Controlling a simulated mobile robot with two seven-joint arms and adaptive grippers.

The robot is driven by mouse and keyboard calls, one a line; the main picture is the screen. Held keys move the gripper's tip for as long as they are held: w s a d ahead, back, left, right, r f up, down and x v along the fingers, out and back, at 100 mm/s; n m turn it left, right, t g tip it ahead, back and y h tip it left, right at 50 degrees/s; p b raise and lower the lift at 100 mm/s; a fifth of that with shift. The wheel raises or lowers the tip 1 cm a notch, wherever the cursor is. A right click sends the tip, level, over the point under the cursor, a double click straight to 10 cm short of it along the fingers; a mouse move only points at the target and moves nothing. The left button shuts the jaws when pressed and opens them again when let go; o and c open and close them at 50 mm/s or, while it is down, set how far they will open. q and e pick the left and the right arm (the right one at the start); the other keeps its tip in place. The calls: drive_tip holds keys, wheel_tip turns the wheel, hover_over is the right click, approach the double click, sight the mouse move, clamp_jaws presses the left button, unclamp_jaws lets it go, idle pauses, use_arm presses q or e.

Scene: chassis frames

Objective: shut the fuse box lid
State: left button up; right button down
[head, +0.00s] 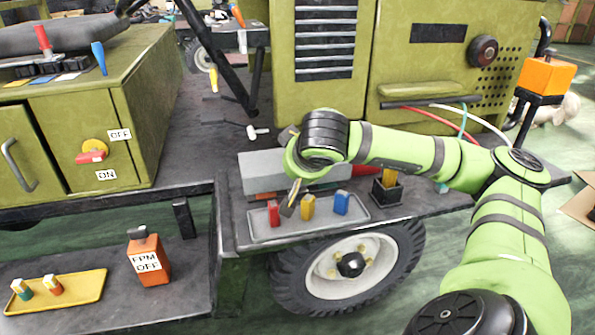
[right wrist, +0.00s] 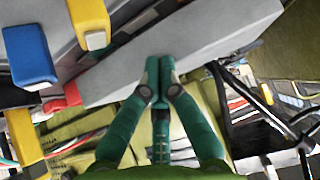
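The fuse box (head: 262,162) is a grey box on the dark deck, behind a grey tray of fuses, with an orange-red strip along its front. My right wrist covers its right part, so how far its lid stands open cannot be told in the head view. In the right wrist view a long grey panel (right wrist: 205,38), seemingly the lid, lies across the picture. My right gripper (right wrist: 160,70) has its green fingertips together at this panel's edge, with nothing seen between them. Whether they touch it is unclear. My left gripper is not in view.
The grey tray (head: 335,222) holds red (head: 274,213), yellow (head: 308,207) and blue (head: 341,203) fuses close in front. A black holder (head: 387,192) with a yellow piece stands to the right. A green cabinet (head: 150,110) stands left; the deck between is mostly clear.

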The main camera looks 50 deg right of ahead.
drive_tip(key=shift+a+f, duration=0.1)
drive_tip(key=v, duration=1.2)
